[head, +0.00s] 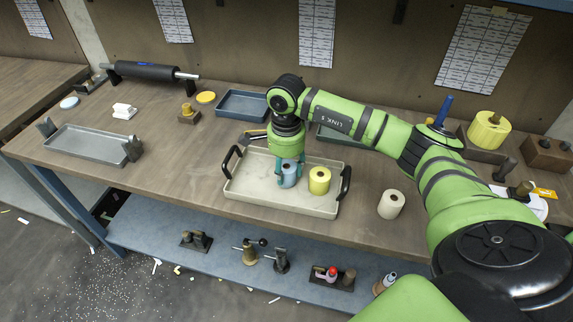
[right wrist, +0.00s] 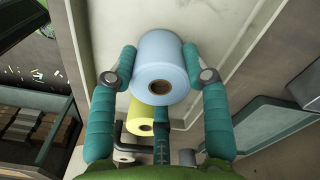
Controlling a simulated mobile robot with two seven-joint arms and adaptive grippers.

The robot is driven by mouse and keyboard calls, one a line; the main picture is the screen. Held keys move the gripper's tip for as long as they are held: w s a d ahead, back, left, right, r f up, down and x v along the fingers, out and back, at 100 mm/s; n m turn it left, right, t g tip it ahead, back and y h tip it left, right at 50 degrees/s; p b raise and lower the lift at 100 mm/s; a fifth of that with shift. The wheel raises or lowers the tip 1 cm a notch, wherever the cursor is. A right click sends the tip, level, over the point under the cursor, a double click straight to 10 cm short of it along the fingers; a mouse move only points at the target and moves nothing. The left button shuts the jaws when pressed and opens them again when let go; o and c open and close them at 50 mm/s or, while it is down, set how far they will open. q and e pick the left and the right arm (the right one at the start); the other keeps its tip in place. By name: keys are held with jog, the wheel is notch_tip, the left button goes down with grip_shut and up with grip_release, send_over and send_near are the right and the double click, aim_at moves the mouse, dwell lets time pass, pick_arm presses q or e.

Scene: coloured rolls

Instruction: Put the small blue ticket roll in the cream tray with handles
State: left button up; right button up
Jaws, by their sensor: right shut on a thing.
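The small blue ticket roll (head: 289,175) is in the cream tray area in the head view, between the fingers of my right gripper (head: 290,165). In the right wrist view the blue roll (right wrist: 160,68) sits between the two teal fingers of the right gripper (right wrist: 158,75), which is shut on it. The cream tray with black handles (head: 250,193) lies on the bench below the gripper. Whether the roll touches the tray floor I cannot tell. A yellow roll (head: 319,181) stands in the tray just right of the blue one. My left gripper is not in view.
A white roll (head: 391,204) stands on the bench right of the tray. A blue-grey tray (head: 241,104) lies behind, and a grey tray (head: 85,146) is at the left. A large yellow roll (head: 488,130) is at the back right.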

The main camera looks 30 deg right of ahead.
aim_at(286, 166)
jog(key=shift+f, duration=0.15)
jog(key=shift+f, duration=0.1)
jog(key=shift+f+b, duration=0.15)
jog(key=shift+b, duration=0.15)
jog(key=o, duration=1.2)
jog(key=shift+r, duration=0.2)
jog(key=shift+r+p, duration=0.25)
jog(key=shift+p, duration=0.15)
notch_tip(286, 166, up, 10)
jog(key=b, duration=0.3)
jog(key=shift+r, duration=0.85)
